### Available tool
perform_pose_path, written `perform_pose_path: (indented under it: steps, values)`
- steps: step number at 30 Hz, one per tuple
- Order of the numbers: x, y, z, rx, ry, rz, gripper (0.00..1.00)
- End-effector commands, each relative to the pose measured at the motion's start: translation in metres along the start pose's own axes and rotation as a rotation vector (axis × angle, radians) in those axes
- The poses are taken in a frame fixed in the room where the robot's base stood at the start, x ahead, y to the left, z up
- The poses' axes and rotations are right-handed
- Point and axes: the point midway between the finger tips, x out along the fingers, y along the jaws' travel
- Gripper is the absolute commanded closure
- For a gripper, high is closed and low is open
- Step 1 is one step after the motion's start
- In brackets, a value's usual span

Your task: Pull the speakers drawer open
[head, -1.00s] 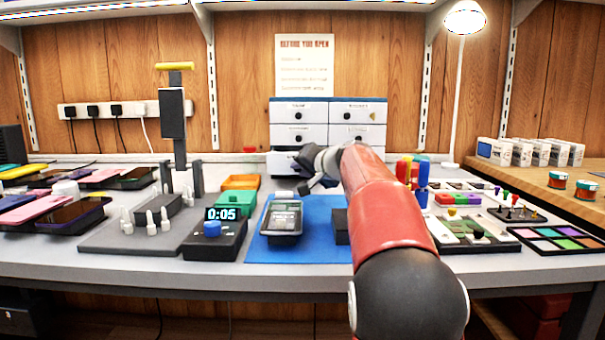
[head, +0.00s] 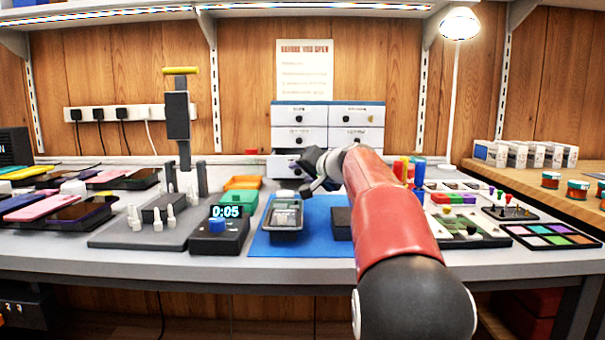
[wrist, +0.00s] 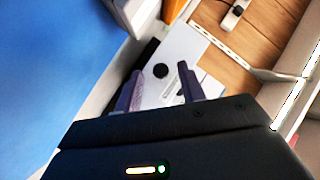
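The white drawer cabinet (head: 313,117) with a blue top stands at the back of the bench, its drawers in two columns with round knobs. The labels are too small to read, so I cannot tell which drawer is the speakers drawer. The bottom left drawer (head: 279,164) appears to stick out; my gripper (head: 308,173) and arm partly cover the lower drawers. In the wrist view, my gripper (wrist: 160,92) is open, its two dark fingers apart. A white drawer front (wrist: 180,50) with a black knob (wrist: 160,70) lies beyond them, the knob roughly between the fingertips and not gripped.
A blue mat (head: 262,243) with a phone in a tray (head: 285,216) lies below my gripper. A timer box (head: 219,236) and an orange bin (head: 243,183) are to the left. Colored parts and a palette (head: 549,236) are to the right.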

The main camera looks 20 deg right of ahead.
Motion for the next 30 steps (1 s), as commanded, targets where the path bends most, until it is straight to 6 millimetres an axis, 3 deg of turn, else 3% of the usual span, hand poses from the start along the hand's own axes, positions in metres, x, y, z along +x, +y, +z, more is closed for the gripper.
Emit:
perform_pose_path:
  steps: [6, 12, 30]
  values:
    - [-0.038, 0.000, 0.000, 0.000, 0.003, 0.000, 0.60]
    - [-0.064, 0.000, 0.000, 0.000, 0.001, -0.001, 0.60]
    - [-0.070, 0.000, 0.000, 0.000, -0.001, -0.001, 0.60]
